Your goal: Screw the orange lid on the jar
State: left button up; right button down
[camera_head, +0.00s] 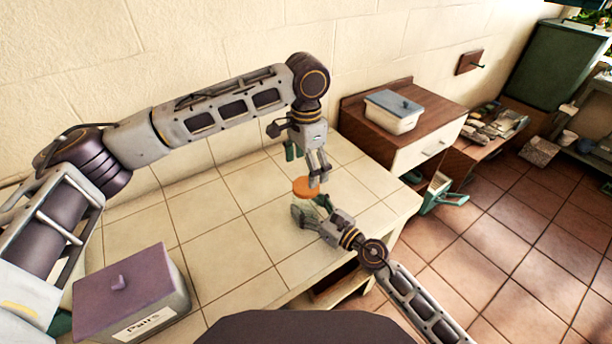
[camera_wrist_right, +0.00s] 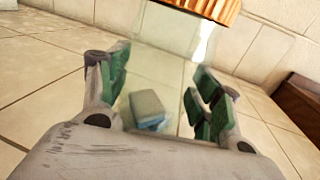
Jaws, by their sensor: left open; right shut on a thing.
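The orange lid (camera_head: 306,187) sits at the top of the clear glass jar, beneath my left gripper. Its ridged edge also shows at the top of the right wrist view (camera_wrist_right: 212,9). My left gripper (camera_head: 318,183) points down with its fingertips at the lid and is open. My right gripper (camera_head: 309,211) is shut on the jar from the side, low over the tiled counter. In the right wrist view the clear jar (camera_wrist_right: 165,62) stands between the green finger pads. Whether the lid's threads are engaged cannot be told.
The tiled counter (camera_head: 225,245) is mostly clear. A purple-lidded box (camera_head: 125,290) stands at the front left. A white bin with a blue lid (camera_head: 393,110) sits on the brown cabinet (camera_head: 358,108) at the right. A blue-grey block (camera_wrist_right: 147,107) shows through the jar.

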pick_arm(q)
notch_tip(320, 180, up, 6)
jog(key=shift+r, duration=0.15)
dwell(0.3)
pick_arm(e)
jog(key=shift+c, duration=1.1)
grip_release()
jog(key=shift+s+d, duration=0.1)
jog(key=shift+v, duration=5.85)
